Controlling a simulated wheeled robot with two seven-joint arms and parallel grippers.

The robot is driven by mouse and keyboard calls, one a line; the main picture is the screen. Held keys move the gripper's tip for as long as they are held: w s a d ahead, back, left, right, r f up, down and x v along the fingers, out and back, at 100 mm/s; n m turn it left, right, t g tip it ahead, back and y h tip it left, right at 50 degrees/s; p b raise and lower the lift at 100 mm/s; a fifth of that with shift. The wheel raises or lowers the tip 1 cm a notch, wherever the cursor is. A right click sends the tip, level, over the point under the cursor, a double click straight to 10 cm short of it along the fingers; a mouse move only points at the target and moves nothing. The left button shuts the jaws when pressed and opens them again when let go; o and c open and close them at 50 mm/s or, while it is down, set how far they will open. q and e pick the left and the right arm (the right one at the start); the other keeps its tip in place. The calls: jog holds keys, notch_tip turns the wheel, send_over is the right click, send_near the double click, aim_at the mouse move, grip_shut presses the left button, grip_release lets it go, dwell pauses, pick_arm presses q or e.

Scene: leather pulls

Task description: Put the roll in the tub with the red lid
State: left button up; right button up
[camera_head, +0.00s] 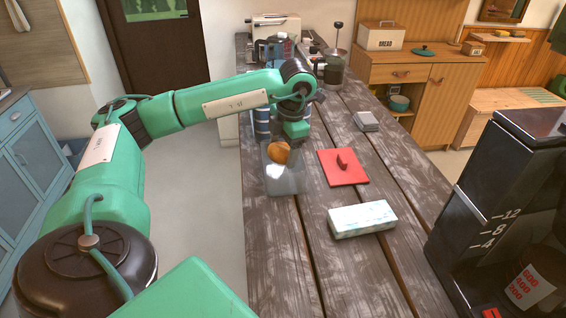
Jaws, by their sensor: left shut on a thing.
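The roll (279,153) is golden brown and sits directly under my left gripper (287,143), which is shut on it. The fingertips are mostly hidden. The roll shows over the far part of a clear, see-through tub (287,182) on the dark plank table. I cannot tell whether the roll is inside the tub or still above its rim. A square red lid (350,178) with a dark red handle lies flat on the table, just right of the tub and apart from it. My right gripper is not in view.
A white and teal patterned box (362,219) lies nearer on the table (285,260). A small grey block (366,122) lies farther back. Blue-banded containers (262,124) stand behind the tub, partly hidden by my arm. A black coffee machine (500,190) stands at the right.

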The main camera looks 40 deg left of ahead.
aim_at(283, 162)
pick_arm(q)
notch_tip(283, 162, down, 5)
jog(key=shift+r+p, duration=0.15)
jog(key=shift+p, duration=0.3)
jog(key=shift+f, duration=0.25)
jog(key=shift+f, duration=0.2)
jog(key=o, duration=0.7)
jog(key=shift+r, duration=0.1)
